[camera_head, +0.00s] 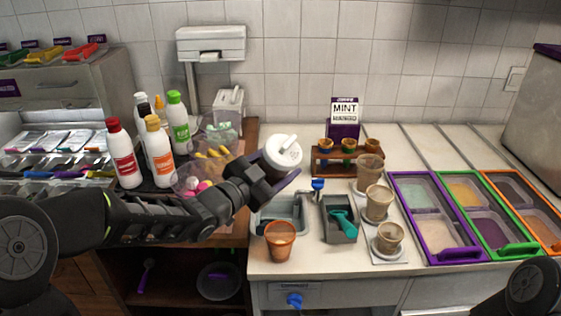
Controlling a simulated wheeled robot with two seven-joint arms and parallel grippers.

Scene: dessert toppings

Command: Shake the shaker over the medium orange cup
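The shaker (283,152) is a white round-topped container held up above the counter, tilted, with a white bar across its top. My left gripper (272,174) is shut on it; the fingers are partly hidden by the shaker and the dark wrist. The orange cup (280,240) is translucent and stands upright at the counter's front edge, in front of the sink. It is below the shaker in the picture, apart from it. I cannot see into the shaker. Only a dark part of my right arm shows at the bottom right; its gripper is out of view.
A grey bin with a teal scoop (343,222) stands right of the cup. Stacked tan cups (379,203) stand beyond it. Colour-framed topping bins (437,218) fill the right. Sauce bottles (160,150) stand at the left, behind my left arm. A small sink (267,222) lies behind the cup.

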